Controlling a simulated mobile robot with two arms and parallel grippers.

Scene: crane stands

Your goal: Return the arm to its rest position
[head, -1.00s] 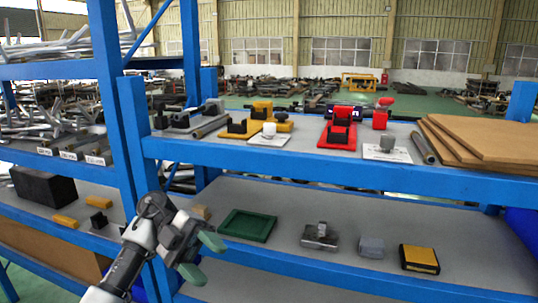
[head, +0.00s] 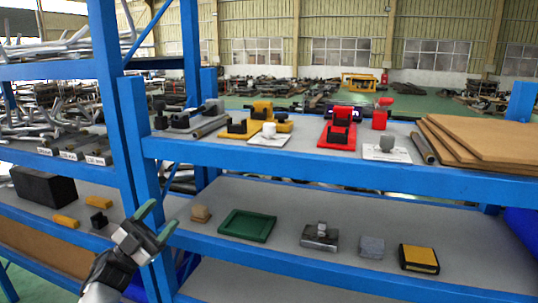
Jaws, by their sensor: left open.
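My left gripper (head: 158,222) is in the lower left of the head view, in front of the blue shelf upright. Its two green-tipped fingers are spread apart and point up and to the right. Nothing shows between them. The left arm comes in from the bottom edge. My right gripper is not in view.
The blue shelf's lower board (head: 290,203) holds a green tray (head: 247,225), a small wooden block (head: 201,213), a metal block (head: 320,237), a grey block (head: 371,246) and a yellow-black box (head: 419,259). The upper board carries a red stand (head: 337,134) and yellow stand (head: 240,129).

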